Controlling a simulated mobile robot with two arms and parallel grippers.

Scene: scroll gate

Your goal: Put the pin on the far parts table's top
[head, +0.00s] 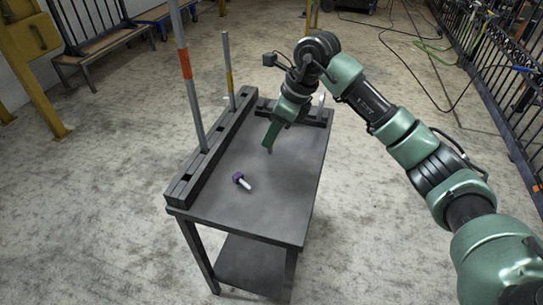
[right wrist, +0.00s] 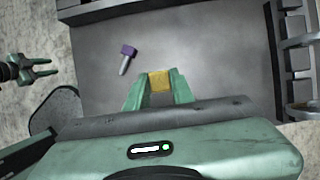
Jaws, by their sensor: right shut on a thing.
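A pin with a purple head and pale shank (head: 242,181) lies on its side on the dark grey table top (head: 270,205). It also shows in the right wrist view (right wrist: 126,58), left of the fingers. My right gripper (head: 269,147) is over the table top, beyond the pin and apart from it. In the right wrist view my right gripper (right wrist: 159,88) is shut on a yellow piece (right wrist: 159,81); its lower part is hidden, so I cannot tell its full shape. My left gripper (right wrist: 42,68) shows at the left of that view, fingers apart and empty.
A slotted rail (head: 212,150) runs along the table's left edge, with a tall orange-banded pole (head: 187,85) and a shorter yellow-banded pole (head: 228,70) upright at it. Another rail (head: 311,114) lines the far edge. The table's near right part is clear.

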